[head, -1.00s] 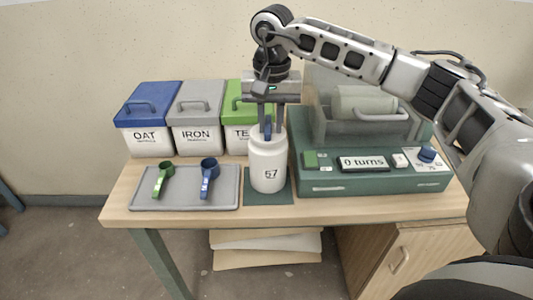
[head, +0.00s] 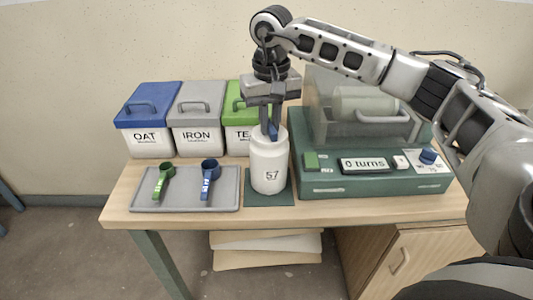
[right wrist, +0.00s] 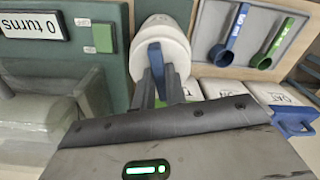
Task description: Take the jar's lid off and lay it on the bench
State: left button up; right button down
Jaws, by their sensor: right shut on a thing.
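My right gripper (head: 270,130) points down from above and is shut on the blue handle. In the right wrist view the jar (right wrist: 162,25) lies ahead, with the blue handle (right wrist: 155,58) between the fingers. The fingers hide part of the lid, and I cannot tell whether it is loose. My left gripper is not in view.
A grey tray (head: 225,194) with a green scoop (head: 163,181) and a blue scoop (head: 208,178) lies left of the jar. Lidded bins labelled OAT (head: 147,140) and IRON (head: 197,140), and a green-lidded one, stand behind. A green machine (head: 375,182) reading "0 turns" stands close right.

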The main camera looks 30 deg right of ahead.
aim_at(272, 124)
jog(key=shift+d+r+p, duration=0.3)
jog(key=shift+r+p, duration=0.25)
jog(key=shift+p, duration=0.05)
jog(key=shift+a+r+p, duration=0.1)
jog(key=shift+r+p, duration=1.2)
jog(key=shift+r, duration=0.7)
jog(key=shift+s+f, duration=0.1)
